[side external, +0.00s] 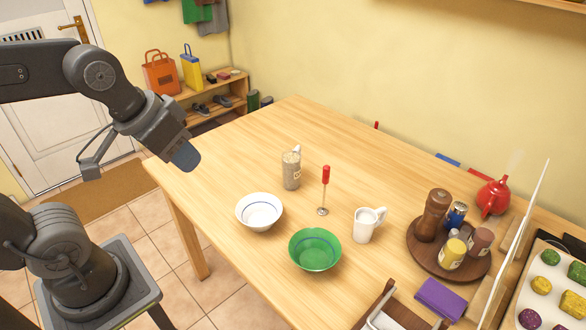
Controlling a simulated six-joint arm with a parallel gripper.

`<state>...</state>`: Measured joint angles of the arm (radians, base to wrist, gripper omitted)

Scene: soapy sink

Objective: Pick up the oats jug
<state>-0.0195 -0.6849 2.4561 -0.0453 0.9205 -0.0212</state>
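The oats jug (291,171) looks like a clear jug filled with beige oats, with a pale handle or lid part at its top. It stands upright on the wooden table, behind the white bowl. My gripper (138,164) hangs in the air off the table's left edge, well to the left of the jug. Its two fingers are wide apart with nothing between them. The jug is not hidden by anything.
A white bowl (260,212), a green bowl (315,250), a red-handled whisk-like tool (325,188) and a white mug (365,226) stand near the jug. A round tray (417,254) holds several condiments. The table's far left part is clear.

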